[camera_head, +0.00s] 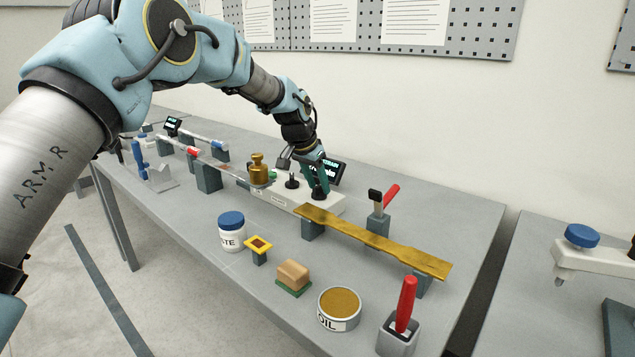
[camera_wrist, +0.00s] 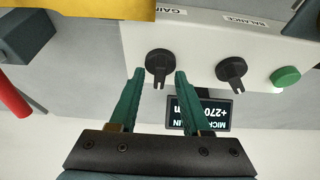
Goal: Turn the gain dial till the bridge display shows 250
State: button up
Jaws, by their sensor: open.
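The white bridge box (camera_wrist: 200,45) carries a black gain dial (camera_wrist: 158,62) under the GAIN label and a black balance dial (camera_wrist: 231,70). In the wrist view my gripper (camera_wrist: 158,73) is open, its green fingertips on either side of the gain dial, with a gap showing. The bridge display (camera_wrist: 215,108) appears upside down there and seems to read +270; a finger hides part of it. In the head view the box (camera_head: 335,203) sits on the bench, my gripper (camera_head: 317,183) is down over it, and the display (camera_head: 338,172) is partly blocked.
A green button (camera_wrist: 285,77) is beside the balance dial. A long brass-coloured strip (camera_head: 375,238) lies on blocks just in front of the box. A brass weight (camera_head: 258,170) stands left of it, and a red-handled tool (camera_head: 389,197) to the right. Jars and tins occupy the front.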

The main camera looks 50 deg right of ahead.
grip_shut()
dwell(0.3)
jog(key=shift+s+f+n+t+b, duration=0.15)
jog(key=shift+n+t+b, duration=0.25)
jog(key=shift+n, duration=0.5)
jog(key=shift+n+t, duration=0.4)
jog(key=shift+n, duration=0.7)
grip_release()
